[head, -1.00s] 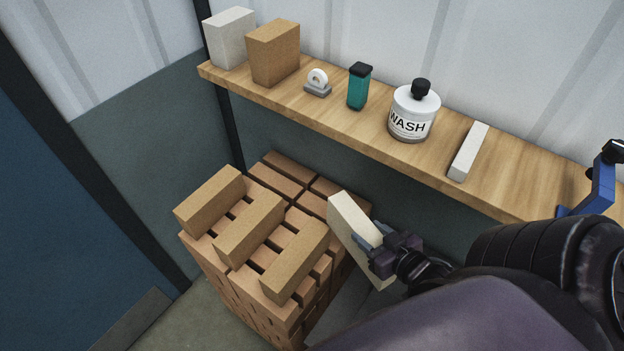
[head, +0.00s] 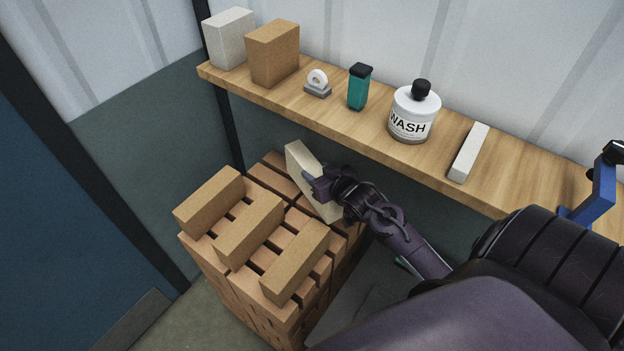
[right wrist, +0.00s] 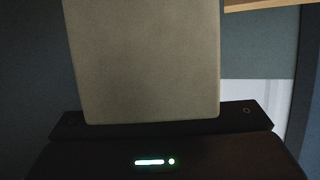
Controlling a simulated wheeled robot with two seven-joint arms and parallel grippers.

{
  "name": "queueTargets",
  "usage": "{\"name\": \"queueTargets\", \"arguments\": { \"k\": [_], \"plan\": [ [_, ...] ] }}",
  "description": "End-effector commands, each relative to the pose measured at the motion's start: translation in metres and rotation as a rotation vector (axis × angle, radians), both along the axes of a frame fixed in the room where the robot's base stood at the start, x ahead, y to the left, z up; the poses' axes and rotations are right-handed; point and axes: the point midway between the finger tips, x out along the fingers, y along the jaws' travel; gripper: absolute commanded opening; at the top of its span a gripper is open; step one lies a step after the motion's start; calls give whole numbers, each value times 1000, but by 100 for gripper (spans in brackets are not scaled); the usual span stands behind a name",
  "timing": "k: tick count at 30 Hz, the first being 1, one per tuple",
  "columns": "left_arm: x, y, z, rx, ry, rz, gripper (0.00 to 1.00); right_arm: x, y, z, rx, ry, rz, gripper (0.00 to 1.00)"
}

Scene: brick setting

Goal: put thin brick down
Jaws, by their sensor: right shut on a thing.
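The thin brick (head: 306,168) is a pale cream slab, tilted, in the head view. My right gripper (head: 318,186) is shut on it and holds it over the back right part of the brick stack (head: 285,178). I cannot tell whether its lower end touches the stack. In the right wrist view the brick (right wrist: 145,60) fills the upper middle, close to the gripper body. My left gripper is in neither view.
Several tan bricks (head: 250,230) lie in a row on the front of the stack. Above and behind is a wooden shelf (head: 355,125) with boxes, a tape dispenser, a teal container, a wash bottle (head: 412,112) and a white bar (head: 469,153).

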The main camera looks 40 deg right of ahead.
Motion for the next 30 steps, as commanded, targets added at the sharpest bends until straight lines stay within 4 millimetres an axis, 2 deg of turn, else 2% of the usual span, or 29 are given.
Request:
{"name": "queueTargets", "arguments": {
  "k": [1,7,9,14,21,30],
  "plan": [
    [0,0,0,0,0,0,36,10,-1,5,-2,-12,0,0],
    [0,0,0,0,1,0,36,34,-2,5,-2,-11,1,0],
    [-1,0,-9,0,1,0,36,33,-2,-9,-1,-8,0,0],
    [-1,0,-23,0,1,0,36,33,-2,-32,-1,-9,0,0],
    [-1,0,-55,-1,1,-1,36,33,-2,-63,-2,-11,-1,0],
    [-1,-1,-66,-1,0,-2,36,32,-2,-74,-2,-11,-1,0]
  ]
}}
